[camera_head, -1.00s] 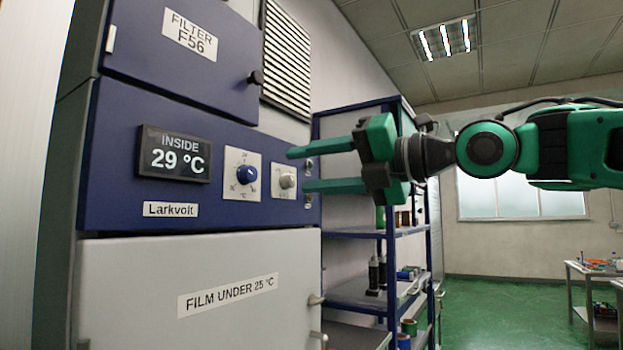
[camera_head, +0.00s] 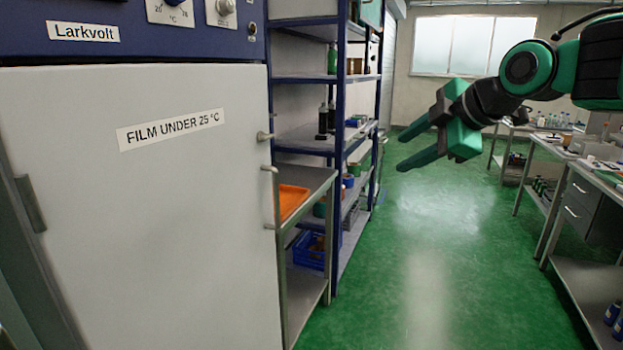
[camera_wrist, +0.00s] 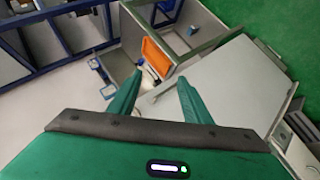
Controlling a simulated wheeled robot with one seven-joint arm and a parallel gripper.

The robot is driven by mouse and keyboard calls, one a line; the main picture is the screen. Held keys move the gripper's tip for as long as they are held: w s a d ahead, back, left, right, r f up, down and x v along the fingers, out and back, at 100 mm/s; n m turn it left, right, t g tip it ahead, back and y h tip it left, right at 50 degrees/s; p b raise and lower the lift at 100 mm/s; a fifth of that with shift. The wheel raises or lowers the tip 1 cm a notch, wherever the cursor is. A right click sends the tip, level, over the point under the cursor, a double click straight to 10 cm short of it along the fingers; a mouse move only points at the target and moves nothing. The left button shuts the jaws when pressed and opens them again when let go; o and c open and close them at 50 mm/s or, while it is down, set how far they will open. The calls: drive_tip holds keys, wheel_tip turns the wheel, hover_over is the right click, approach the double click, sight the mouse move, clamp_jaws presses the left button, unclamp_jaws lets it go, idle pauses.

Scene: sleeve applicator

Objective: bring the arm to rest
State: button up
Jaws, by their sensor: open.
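My gripper (camera_head: 419,147) is in the head view at the upper right, in free air over the green floor. Its two green fingers are apart, pointing left and slightly down, with nothing between them. It is to the right of the grey cabinet door (camera_head: 150,220) labelled "FILM UNDER 25 °C" and apart from it. In the wrist view the open fingers (camera_wrist: 157,98) also show, with the cabinet and an orange tray beyond them.
Blue-framed shelving (camera_head: 310,80) with bottles and reels stands behind the cabinet. A side table with an orange tray (camera_head: 291,200) is beside the door. Workbenches (camera_head: 590,180) line the right. The green floor (camera_head: 420,270) between is clear.

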drive_tip(key=s+d+f+m+g+h, duration=0.3)
drive_tip(key=s+d+f+m, duration=0.4)
drive_tip(key=d+f+m, duration=0.35)
drive_tip(key=s+d+f+m+g, duration=0.2)
drive_tip(key=s+d+f+m, duration=0.1)
drive_tip(key=s, duration=0.5)
drive_tip(key=s+d+f+m+g+h, duration=0.1)
drive_tip(key=s+d+f+m+g, duration=0.1)
drive_tip(key=s+d+f+m, duration=0.2)
drive_tip(key=s+d+f+m+g, duration=0.2)
drive_tip(key=s+d+f+m, duration=0.2)
drive_tip(key=s, duration=0.9)
wheel_tip(320, 180, down, 6)
drive_tip(key=m, duration=0.3)
drive_tip(key=shift+r+g, duration=0.15)
drive_tip(key=shift+g, duration=0.25)
drive_tip(key=shift+w+f+h, duration=0.25)
drive_tip(key=shift+w+h, duration=0.05)
drive_tip(key=shift+w, duration=0.3)
